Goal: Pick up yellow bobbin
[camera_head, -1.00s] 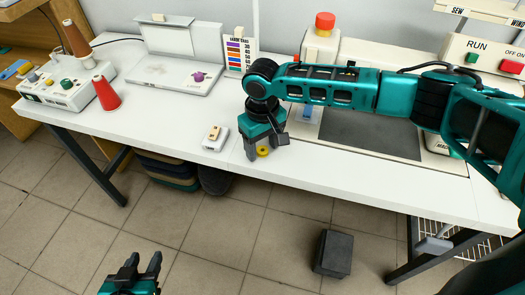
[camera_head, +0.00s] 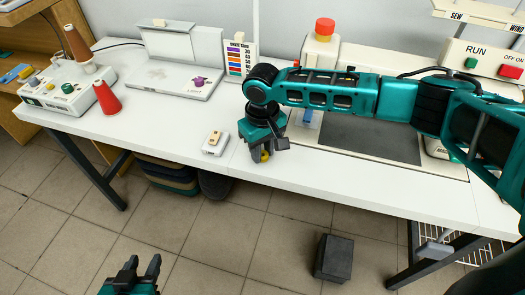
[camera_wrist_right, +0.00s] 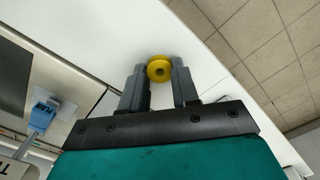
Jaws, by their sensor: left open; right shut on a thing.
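The yellow bobbin (camera_head: 264,156) is at the front edge of the white table (camera_head: 350,186), mostly hidden by my right gripper (camera_head: 260,153) in the head view. In the right wrist view the bobbin (camera_wrist_right: 160,69) is a round yellow disc with a dark centre hole. It sits between the two dark fingertips of my right gripper (camera_wrist_right: 160,75), which is shut on it. I cannot tell whether it touches the table. My left gripper (camera_head: 137,270) is open and empty, low over the floor in front of the table.
A small white box (camera_head: 215,142) lies just left of my right gripper. A red cone (camera_head: 106,97) and a white winder unit (camera_head: 68,90) stand at the left. A grey plate (camera_head: 370,136) lies at the right. A dark block (camera_head: 334,258) is on the floor.

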